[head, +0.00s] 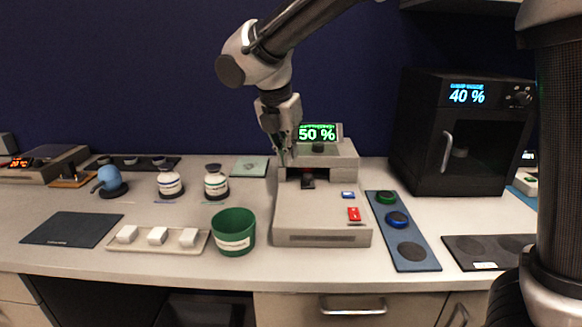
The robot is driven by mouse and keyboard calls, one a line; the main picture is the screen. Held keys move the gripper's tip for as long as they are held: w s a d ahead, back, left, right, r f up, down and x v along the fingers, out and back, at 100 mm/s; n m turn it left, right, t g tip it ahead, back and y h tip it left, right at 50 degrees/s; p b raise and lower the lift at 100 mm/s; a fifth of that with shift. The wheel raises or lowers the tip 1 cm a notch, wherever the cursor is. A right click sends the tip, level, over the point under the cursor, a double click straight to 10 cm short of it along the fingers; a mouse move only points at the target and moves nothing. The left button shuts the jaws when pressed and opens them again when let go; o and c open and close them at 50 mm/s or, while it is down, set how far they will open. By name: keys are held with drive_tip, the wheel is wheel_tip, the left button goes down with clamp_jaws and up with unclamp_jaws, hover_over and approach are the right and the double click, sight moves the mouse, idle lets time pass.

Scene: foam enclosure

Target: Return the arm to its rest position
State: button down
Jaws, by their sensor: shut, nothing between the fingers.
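My arm reaches in from the upper right of the head view and bends down at its wrist. My gripper (285,157) points down, shut and empty, above the bench at the left rear of a grey machine (322,212). Its fingertips are dark and small, and I cannot tell whether they touch anything. The machine's green display (317,133) reads 50 % just right of the gripper.
A green cup (233,232), a tray (200,243) with white blocks, and two white bottles (170,182) stand left. A blue strip (405,234) with round knobs lies right. A black oven (462,135) reads 40 %. Dark mats (72,229) lie at both sides.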

drive_tip(key=s+d+m, duration=0.7)
drive_tip(key=d+m, duration=0.3)
drive_tip(key=d, duration=0.2)
drive_tip(key=s+d+m+y, duration=0.1)
drive_tip(key=s+d+m, duration=0.6)
drive_tip(key=d+m, duration=0.3)
drive_tip(key=s+d+r+m+t, duration=0.1)
drive_tip(key=s+d+m, duration=0.6)
drive_tip(key=d+m, duration=0.3)
drive_tip(key=d, duration=0.4)
drive_tip(key=shift+s+y, duration=0.15)
drive_tip(key=shift+y, duration=0.25)
drive_tip(key=shift+r, duration=0.1)
